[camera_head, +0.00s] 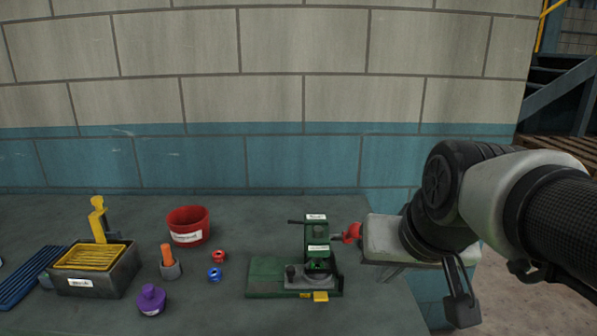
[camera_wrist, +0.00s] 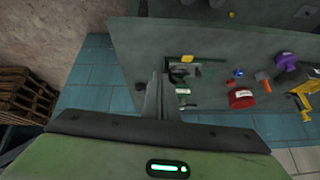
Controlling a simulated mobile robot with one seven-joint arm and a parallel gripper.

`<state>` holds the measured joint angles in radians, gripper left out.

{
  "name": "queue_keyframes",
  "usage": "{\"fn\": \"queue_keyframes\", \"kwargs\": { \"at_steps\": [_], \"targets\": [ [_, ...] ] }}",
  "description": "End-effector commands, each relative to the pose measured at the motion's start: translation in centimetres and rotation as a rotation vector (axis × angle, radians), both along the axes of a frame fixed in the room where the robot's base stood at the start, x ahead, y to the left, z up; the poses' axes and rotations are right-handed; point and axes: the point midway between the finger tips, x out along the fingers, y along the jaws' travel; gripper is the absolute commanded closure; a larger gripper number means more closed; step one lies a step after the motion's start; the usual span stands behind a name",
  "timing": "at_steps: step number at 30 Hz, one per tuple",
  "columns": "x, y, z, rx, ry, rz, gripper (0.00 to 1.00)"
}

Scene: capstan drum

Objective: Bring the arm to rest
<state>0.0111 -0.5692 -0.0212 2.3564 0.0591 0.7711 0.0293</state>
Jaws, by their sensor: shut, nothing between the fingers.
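My gripper (camera_wrist: 159,88) shows in the wrist view with its two grey fingers together and nothing between them. Its tips appear beside the green drum device in the picture; the height above the table cannot be told. In the head view my arm enters from the right edge, bent, with its wrist end right of the device and by the table's right end. The fingertips cannot be made out clearly there. The green device (camera_head: 265,272) stands on the table (camera_head: 215,312) with a red knob (camera_head: 352,232) at its right. It also shows in the wrist view (camera_wrist: 182,62).
A red bucket (camera_head: 188,227), red spool (camera_head: 218,256), blue spool (camera_head: 215,274), orange-topped item (camera_head: 167,255), purple container (camera_head: 151,300) and yellow-topped box (camera_head: 95,272) stand left of the device. A tiled wall (camera_head: 300,160) is behind. Open floor lies beyond the table's right end.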

Motion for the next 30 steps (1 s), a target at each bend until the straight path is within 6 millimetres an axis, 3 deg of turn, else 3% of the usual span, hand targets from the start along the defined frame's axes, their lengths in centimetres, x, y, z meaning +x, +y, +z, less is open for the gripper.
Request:
{"fn": "queue_keyframes", "kwargs": {
  "at_steps": [1, 6, 8, 17, 24, 30],
  "targets": [
    [-2.0, 0.1, -0.7, -0.019, 0.017, 0.018, 1.0],
    [-7.6, 0.0, -3.4, -0.084, 0.088, 0.071, 1.0],
    [-7.5, 0.0, -1.0, -0.085, 0.092, 0.072, 1.0],
    [-7.4, 0.0, 6.0, -0.083, 0.093, 0.07, 1.0],
    [-7.4, 0.0, 13.9, -0.083, 0.092, 0.07, 1.0],
    [-7.4, 0.0, 16.7, -0.083, 0.093, 0.07, 1.0]
  ]
}}
